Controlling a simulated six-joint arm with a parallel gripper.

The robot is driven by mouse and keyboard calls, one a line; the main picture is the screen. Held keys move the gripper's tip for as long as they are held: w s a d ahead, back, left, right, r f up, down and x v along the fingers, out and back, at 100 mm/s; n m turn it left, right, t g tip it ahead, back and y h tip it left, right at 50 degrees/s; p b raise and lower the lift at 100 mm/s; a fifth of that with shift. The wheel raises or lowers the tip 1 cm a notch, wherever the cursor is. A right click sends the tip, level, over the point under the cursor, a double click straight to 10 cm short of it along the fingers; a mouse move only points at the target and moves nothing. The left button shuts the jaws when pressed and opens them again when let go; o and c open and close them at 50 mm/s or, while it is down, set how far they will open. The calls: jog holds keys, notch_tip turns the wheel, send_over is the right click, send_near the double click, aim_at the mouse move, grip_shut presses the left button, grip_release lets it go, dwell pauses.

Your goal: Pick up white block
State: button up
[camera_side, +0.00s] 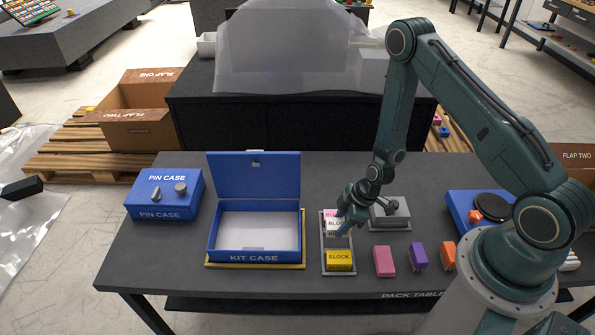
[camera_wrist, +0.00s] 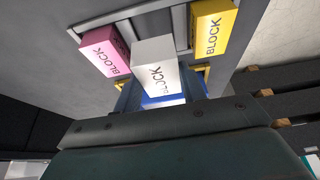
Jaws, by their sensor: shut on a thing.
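The white block (camera_side: 335,224) is at the grey tray (camera_side: 339,272), between a pink block (camera_side: 329,213) and a yellow block (camera_side: 339,257). My gripper (camera_side: 342,227) is shut on the white block, and its fingers partly cover it in the side view. In the wrist view the white block (camera_wrist: 153,60) stands out nearest the camera, with the pink block (camera_wrist: 105,52) to its left and the yellow block (camera_wrist: 213,33) to its right. I cannot tell whether its base is clear of the tray. The fingertips are not clearly visible in the wrist view.
The open blue kit case (camera_side: 255,257) stands left of the tray, its lid raised. A blue pin case (camera_side: 164,194) is further left. Loose pink (camera_side: 384,261), purple (camera_side: 418,257) and orange (camera_side: 448,256) blocks lie to the right. A grey box (camera_side: 390,215) is close behind.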

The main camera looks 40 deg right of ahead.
aim_at(340, 223)
notch_tip(340, 223, up, 15)
jog(key=shift+f, duration=0.15)
dwell(0.5)
jog(key=shift+w+a, duration=0.1)
jog(key=shift+w, duration=0.05)
dwell(0.5)
